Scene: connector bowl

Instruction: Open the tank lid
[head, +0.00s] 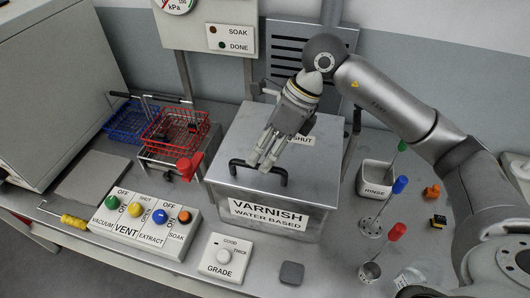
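The varnish tank (262,215) is a grey metal box labelled "VARNISH WATER BASED" in the middle of the bench. Its flat lid (229,142) lies level on top and looks closed. A black bar handle (237,163) stands at the lid's front edge. My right gripper (262,163) reaches down from the upper right, with its pale fingertips at the middle of the handle. The fingers cover that part of the bar, so I cannot tell whether they grip it. A label reading "SHUT" (303,140) shows partly behind the gripper. My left gripper is out of view.
Red (176,131) and blue (126,122) wire baskets stand left of the tank. A control box (143,228) with coloured knobs and a grade dial (223,258) sit in front. A rinse cup (374,181) and colour-topped tools stand right, below my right arm.

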